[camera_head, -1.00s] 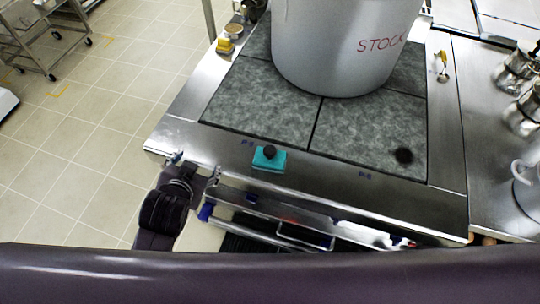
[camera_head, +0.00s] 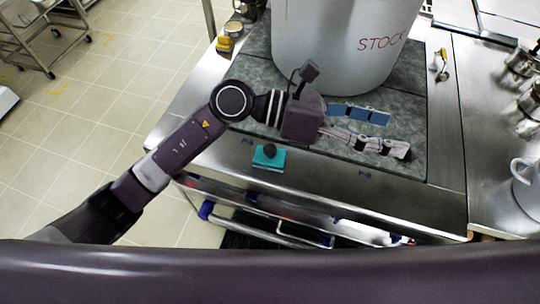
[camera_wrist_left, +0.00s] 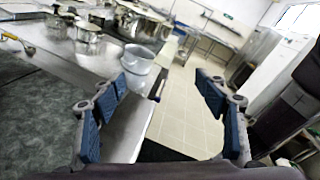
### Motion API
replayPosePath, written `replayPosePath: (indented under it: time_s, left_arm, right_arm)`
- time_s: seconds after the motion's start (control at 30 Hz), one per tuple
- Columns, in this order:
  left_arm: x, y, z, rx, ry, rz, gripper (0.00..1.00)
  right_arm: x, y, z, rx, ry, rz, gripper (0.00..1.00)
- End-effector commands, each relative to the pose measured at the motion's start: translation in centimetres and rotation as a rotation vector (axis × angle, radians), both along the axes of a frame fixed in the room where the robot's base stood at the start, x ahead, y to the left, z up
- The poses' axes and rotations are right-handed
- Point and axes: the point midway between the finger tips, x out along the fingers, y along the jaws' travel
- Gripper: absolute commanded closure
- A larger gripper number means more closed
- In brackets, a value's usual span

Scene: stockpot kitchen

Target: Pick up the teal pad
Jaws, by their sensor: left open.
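The teal pad (camera_head: 268,158) lies on the steel front edge of the cooktop in the head view, with a dark round knob (camera_head: 270,150) on its top. My left gripper (camera_head: 388,132) is above the cooktop, beyond and to the right of the pad, pointing right. Its two blue-padded fingers are apart with nothing between them. In the left wrist view the open fingers (camera_wrist_left: 168,122) show wide apart, and the pad is not in that view. My right gripper is not in view.
A large stockpot (camera_head: 340,50) stands on the dark cooktop plates (camera_head: 262,95) behind my left arm. A ladle (camera_head: 441,66) and steel pots (camera_head: 522,62) are at the right. A white pot (camera_wrist_left: 136,67) shows in the left wrist view.

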Motion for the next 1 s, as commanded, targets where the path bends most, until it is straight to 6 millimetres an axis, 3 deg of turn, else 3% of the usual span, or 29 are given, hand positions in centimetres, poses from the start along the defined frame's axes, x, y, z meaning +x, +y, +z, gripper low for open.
replayPosePath:
  time_s: [0.03, 0.13, 0.2, 0.3, 0.43, 0.57, 1.0]
  left_arm:
    - [0.1, 0.6, -3.1, 0.137, -0.094, -0.052, 0.33]
    - [1.2, 3.6, -9.5, 0.431, -0.257, -0.15, 0.33]
    - [2.9, 6.8, -12.9, 0.629, -0.347, -0.204, 0.33]
    - [5.5, 11.8, -15.9, 0.879, -0.434, -0.257, 0.33]
    - [8.2, 17.2, -17.3, 1.111, -0.488, -0.292, 0.33]
    - [9.5, 19.9, -17.6, 1.227, -0.506, -0.306, 0.33]
    - [10.0, 19.8, -21.9, 1.248, -0.501, -0.311, 0.33]
  right_arm:
    - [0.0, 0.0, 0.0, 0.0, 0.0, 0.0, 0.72]
    - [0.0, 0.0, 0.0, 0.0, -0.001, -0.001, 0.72]
    - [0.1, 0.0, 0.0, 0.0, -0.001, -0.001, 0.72]
    - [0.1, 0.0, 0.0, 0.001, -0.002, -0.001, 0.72]
    - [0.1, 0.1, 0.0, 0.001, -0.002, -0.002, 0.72]
    - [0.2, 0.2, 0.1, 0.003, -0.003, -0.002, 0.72]
    - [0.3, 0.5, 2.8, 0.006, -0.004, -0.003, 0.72]
